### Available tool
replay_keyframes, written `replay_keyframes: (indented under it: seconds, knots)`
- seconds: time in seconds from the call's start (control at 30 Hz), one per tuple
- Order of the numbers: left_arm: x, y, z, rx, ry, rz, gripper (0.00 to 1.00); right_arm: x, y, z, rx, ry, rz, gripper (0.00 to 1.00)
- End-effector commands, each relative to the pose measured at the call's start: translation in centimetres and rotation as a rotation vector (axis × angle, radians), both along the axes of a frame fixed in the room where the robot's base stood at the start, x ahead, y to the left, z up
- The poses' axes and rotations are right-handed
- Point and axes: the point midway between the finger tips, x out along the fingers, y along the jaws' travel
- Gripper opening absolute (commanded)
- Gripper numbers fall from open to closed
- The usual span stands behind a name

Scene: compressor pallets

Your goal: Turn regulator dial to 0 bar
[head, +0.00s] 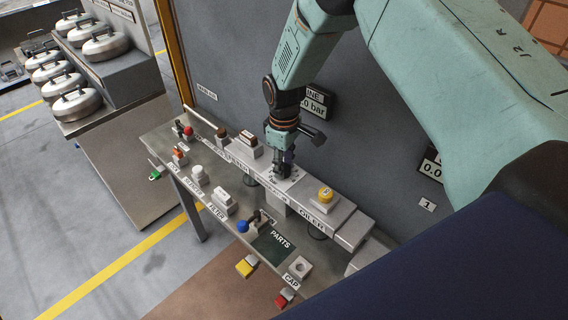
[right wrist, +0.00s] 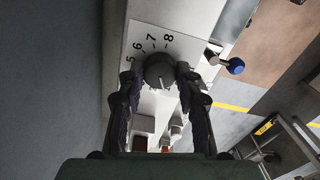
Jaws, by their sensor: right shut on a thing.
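The regulator dial (right wrist: 159,70) is a dark round knob on a pale plate (right wrist: 138,46) printed with a scale; 5, 6, 7 and 8 show. A light mark on the knob points toward the lower part of the right wrist view, away from those numbers; its exact reading is unclear. My right gripper (right wrist: 160,76) is shut on the dial, one finger on each side. In the head view my right gripper (head: 283,168) reaches down to the bench and mostly hides the dial. A wall display (head: 318,103) reading "bar" is partly covered by my arm. My left gripper is out of view.
A yellow-topped oiler (head: 325,195) stands right of my gripper. Small fittings, a blue-knobbed lever (head: 243,226) and a dark PARTS mat (head: 272,246) lie on the bench's near side. The grey wall (head: 240,60) rises close behind. Metal pots (head: 75,104) stand far left.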

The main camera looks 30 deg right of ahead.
Motion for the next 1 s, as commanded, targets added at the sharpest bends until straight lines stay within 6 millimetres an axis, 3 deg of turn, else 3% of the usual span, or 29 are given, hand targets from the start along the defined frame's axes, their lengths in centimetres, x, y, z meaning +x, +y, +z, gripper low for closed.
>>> replay_keyframes:
  seconds: [0.5,1.0]
  knots:
    - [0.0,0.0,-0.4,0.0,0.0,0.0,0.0,0.67,-0.07,0.49,-0.003,-0.019,0.412,0.03]
    - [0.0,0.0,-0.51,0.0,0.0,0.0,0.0,0.68,-0.07,0.51,-0.004,-0.018,0.551,0.03]
